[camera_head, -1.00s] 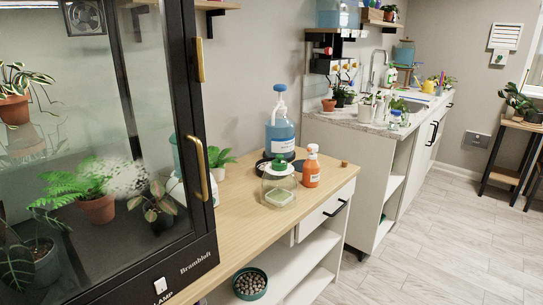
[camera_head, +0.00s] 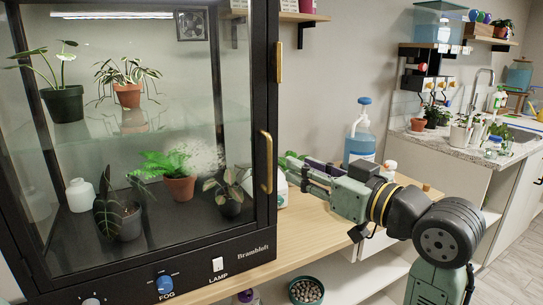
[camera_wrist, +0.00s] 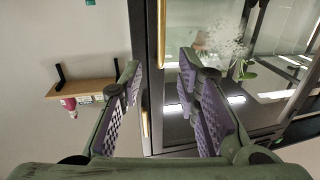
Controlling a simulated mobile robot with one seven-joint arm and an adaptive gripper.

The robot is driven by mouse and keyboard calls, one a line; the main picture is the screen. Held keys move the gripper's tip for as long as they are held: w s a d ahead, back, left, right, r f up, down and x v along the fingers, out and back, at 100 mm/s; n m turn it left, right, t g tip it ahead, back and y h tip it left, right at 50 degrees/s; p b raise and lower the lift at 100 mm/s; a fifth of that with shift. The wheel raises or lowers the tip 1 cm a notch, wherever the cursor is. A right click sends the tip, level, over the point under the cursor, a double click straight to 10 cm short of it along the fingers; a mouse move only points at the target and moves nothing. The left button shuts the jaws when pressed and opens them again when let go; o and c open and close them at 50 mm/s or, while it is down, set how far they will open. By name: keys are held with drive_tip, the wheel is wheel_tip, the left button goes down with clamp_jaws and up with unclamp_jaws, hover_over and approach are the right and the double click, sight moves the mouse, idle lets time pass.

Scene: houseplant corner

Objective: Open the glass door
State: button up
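The glass door (camera_head: 120,150) of the black plant cabinet appears closed at left in the head view. Its curved brass handle (camera_head: 266,162) is on the right side of its black frame. My gripper (camera_head: 287,166) is just right of the handle. In the wrist view my gripper (camera_wrist: 160,75) is open, with purple-padded fingers spread either side of the black frame edge. The brass handle (camera_wrist: 161,35) shows between and beyond the fingertips. The fingers look empty; I cannot tell whether either touches the handle.
A wooden counter (camera_head: 310,225) runs under my arm. A blue pump bottle (camera_head: 361,140) stands behind my forearm. Potted plants, including a fern (camera_head: 165,165), stand inside the cabinet. A wall shelf (camera_wrist: 80,88) shows in the wrist view. Open floor (camera_head: 515,250) lies at right.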

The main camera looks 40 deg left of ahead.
sight(271, 154)
drive_tip(key=a+p, duration=0.1)
drive_tip(key=a, duration=0.2)
drive_tip(key=w+a, duration=0.1)
drive_tip(key=a, duration=0.3)
drive_tip(key=w+a+p, duration=0.1)
drive_tip(key=a, duration=0.2)
drive_tip(key=shift+a+p, duration=0.25)
drive_tip(key=shift+p, duration=0.1)
drive_tip(key=shift+c, duration=0.6)
clamp_jaws()
